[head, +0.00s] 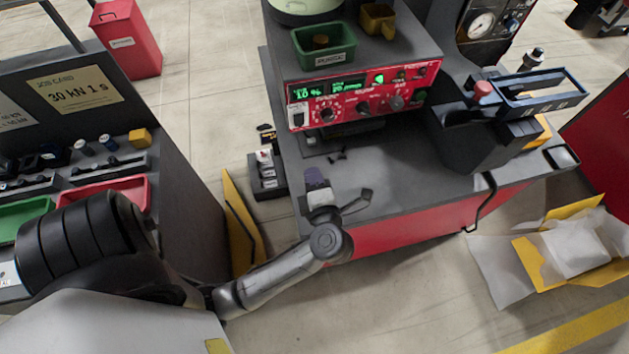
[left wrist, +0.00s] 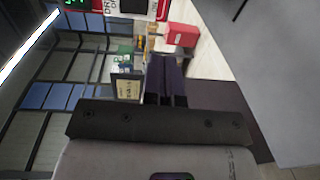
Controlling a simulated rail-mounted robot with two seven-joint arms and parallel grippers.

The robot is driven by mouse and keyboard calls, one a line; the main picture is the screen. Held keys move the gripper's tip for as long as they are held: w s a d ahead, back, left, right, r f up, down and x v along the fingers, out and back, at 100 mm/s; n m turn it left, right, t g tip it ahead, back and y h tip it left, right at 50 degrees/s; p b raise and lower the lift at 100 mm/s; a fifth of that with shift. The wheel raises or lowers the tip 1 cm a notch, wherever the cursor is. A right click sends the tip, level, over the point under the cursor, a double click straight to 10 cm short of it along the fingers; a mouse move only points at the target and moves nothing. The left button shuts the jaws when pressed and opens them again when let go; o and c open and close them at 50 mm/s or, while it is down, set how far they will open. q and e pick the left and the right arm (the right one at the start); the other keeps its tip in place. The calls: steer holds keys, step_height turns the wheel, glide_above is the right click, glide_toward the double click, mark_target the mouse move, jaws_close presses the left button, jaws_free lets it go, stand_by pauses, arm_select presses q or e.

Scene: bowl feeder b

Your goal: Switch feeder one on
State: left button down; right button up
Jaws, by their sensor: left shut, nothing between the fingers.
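The red feeder control panel (head: 345,118) stands on the grey bench, with lit green readouts and several dark knobs. A small black-and-white switch (head: 298,115) sits at its left end. A red panel edge with a dark part on white (left wrist: 135,6) shows at the top of the left wrist view, cut off by the frame. My left gripper (head: 316,175) is shut and empty, in front of and below the panel, apart from it. Its dark fingers (left wrist: 165,65) are together in the left wrist view. My right gripper is not in view.
A green bin (head: 323,58) and a yellow scoop-like container (head: 378,19) sit above the panel. A dark fixture with a red button (head: 482,88) stands right. A small dark rack (head: 267,178) is left of the bench. The bench top right of my gripper is mostly clear.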

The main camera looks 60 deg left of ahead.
arm_select(q)
steer(key=shift+v, duration=0.9)
steer(key=shift+f, duration=0.2)
